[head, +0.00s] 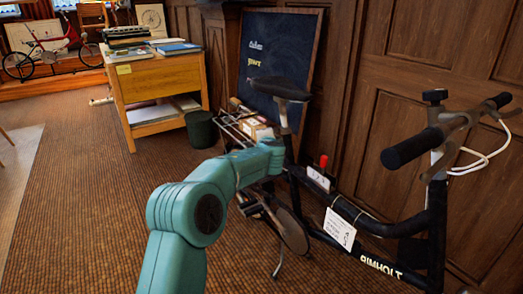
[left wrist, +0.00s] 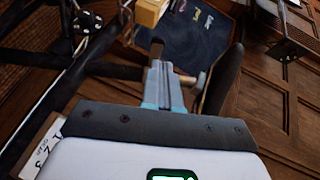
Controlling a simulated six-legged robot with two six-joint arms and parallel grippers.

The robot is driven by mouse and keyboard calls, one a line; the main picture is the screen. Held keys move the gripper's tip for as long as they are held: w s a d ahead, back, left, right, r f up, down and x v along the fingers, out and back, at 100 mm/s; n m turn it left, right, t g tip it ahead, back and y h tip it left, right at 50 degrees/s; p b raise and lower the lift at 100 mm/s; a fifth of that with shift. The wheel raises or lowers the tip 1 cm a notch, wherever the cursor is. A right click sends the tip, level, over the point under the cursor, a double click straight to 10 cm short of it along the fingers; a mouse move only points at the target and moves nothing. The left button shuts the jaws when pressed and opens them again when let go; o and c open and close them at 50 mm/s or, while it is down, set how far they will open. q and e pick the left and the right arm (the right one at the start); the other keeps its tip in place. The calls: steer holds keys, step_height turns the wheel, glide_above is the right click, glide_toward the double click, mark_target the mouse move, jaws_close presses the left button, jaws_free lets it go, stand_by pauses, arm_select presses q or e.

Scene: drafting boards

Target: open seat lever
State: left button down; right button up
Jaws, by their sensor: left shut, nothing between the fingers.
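A black bicycle (head: 408,228) stands against the panelled wall in the head view. Its black saddle (head: 280,88) sits on a seat post (head: 284,117). My teal left arm covers the frame below that post, and I cannot make out a seat lever there. In the left wrist view my left gripper (left wrist: 164,85) has its fingers together with nothing between them. A small dark brown piece (left wrist: 157,47) shows just beyond the fingertips; I cannot tell what it is or whether they touch. My right gripper is not in view.
A red-tipped lever (head: 323,162) with a white plate stands on the frame tube. Handlebars (head: 425,140) jut out at the right. A dark board (head: 283,45) leans on the wall behind. Carpet at the left is clear.

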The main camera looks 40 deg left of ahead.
arm_select(q)
steer(key=s+a+v, duration=0.1)
steer(key=v, duration=0.6)
steer(key=shift+s+b, duration=0.3)
steer(key=shift+b, duration=0.15)
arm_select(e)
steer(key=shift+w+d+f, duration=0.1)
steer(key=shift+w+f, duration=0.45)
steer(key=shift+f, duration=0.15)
arm_select(q)
steer(key=shift+f, duration=0.15)
